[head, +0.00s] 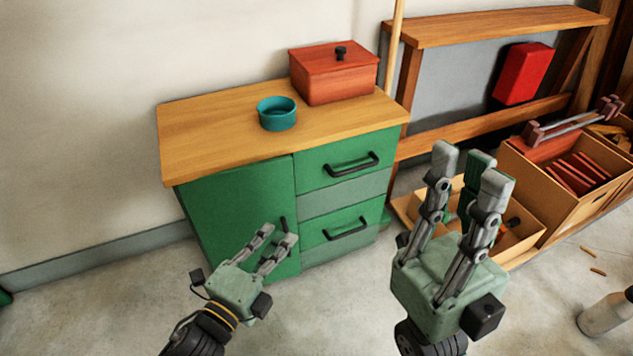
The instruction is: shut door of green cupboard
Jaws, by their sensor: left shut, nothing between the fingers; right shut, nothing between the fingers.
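The green cupboard (348,196) stands against the wall, with a wooden top. Its door (235,203) is the left part of the front, with a dark handle (284,224) near its right edge. The door lies close to the cupboard front; I cannot tell whether it is fully flush. My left gripper (279,235) is shut and empty, its fingertips over the door's lower right part near the handle; contact cannot be told. My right gripper (471,168) is shut and empty, raised to the right of the cupboard.
A teal bowl (277,114) and a red lidded box (334,75) stand on the cupboard top. Two drawers with black handles (352,165) are right of the door. Wooden crates (560,190) stand at the right.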

